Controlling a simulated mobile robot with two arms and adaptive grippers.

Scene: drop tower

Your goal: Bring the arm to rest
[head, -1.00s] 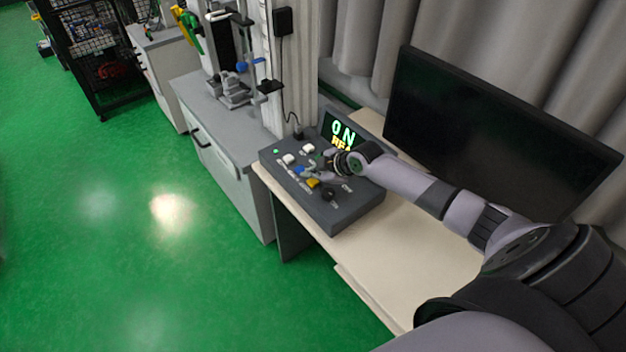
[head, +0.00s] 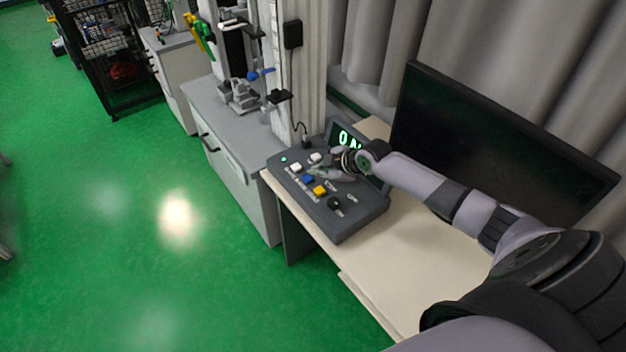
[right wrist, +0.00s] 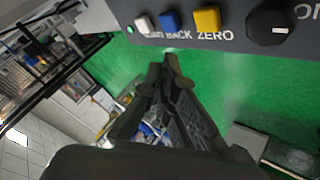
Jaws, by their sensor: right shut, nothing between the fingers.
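My right arm reaches in from the lower right of the head view. Its gripper (head: 332,172) is above the grey control box (head: 352,222), close to the buttons, with no clear contact to see. In the right wrist view the gripper (right wrist: 163,62) has its fingertips together and nothing between them. The box carries white buttons (head: 295,168), a blue button (head: 308,179), a yellow button (head: 320,190) and a black knob (head: 335,203). Its lit display (head: 345,137) shows "ON", partly hidden by my arm. My left gripper is not in view.
A black monitor (head: 480,150) stands behind my right arm on the beige table (head: 400,262). A grey cabinet (head: 236,165) with the tower equipment stands left of the box. Green floor (head: 130,220) lies open at the left.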

